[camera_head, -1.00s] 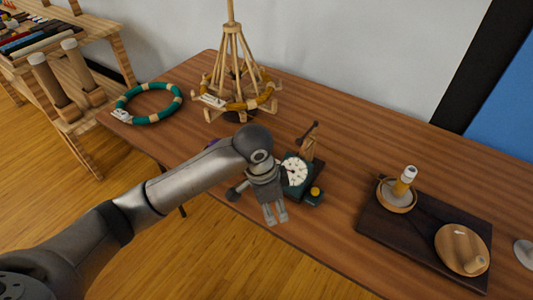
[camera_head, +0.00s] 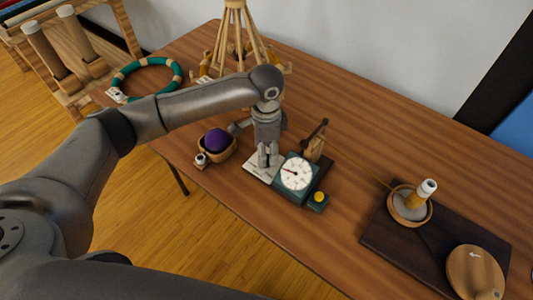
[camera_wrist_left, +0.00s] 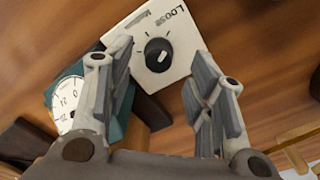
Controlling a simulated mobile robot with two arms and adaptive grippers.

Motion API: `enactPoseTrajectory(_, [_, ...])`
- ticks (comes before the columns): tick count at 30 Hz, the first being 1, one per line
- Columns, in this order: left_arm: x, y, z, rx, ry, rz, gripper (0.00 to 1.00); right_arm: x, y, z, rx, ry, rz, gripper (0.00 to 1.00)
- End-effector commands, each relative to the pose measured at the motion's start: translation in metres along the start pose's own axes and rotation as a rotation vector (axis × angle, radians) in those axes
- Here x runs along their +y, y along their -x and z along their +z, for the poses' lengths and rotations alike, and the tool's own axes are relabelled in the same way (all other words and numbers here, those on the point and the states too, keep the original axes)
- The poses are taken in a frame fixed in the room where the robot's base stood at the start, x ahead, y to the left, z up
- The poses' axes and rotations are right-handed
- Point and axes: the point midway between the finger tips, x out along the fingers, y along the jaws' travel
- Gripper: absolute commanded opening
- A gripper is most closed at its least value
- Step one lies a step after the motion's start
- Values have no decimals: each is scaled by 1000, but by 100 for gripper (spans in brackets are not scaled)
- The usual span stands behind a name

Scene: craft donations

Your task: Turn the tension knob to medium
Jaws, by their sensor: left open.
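The tension knob (camera_wrist_left: 158,54) is a round black knob with a pale pointer mark. It sits on a white plate (camera_wrist_left: 186,41) printed "LOOSE" and another word, partly legible, beside it. In the head view the plate (camera_head: 258,170) lies against the left side of the dial device, and the knob is hidden by my gripper. My left gripper (camera_head: 268,160) points down over the plate. In the left wrist view my left gripper (camera_wrist_left: 160,95) is open, its fingers on either side of the knob's line, with nothing between them that I can see held. My right gripper is not in view.
The green device (camera_head: 290,185) has a white dial (camera_head: 297,173) and a yellow button (camera_head: 320,197). A basket with a purple ball (camera_head: 215,140) stands left of the gripper. A green ring (camera_head: 147,75) and a wooden stand (camera_head: 237,40) lie behind. A dark board (camera_head: 400,242) is at right.

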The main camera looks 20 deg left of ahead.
Motion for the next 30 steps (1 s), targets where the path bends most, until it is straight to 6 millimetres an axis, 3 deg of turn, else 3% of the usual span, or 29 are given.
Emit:
enactPoseTrajectory(7, [1,-27,0,0,-2,0,49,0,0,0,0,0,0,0])
enactPoseTrajectory(17, [0,-30,0,0,-2,0,49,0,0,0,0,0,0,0])
enactPoseTrajectory(27, [0,-30,0,0,-2,0,6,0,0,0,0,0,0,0])
enactPoseTrajectory(30, [0,-30,0,0,-1,0,2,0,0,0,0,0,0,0])
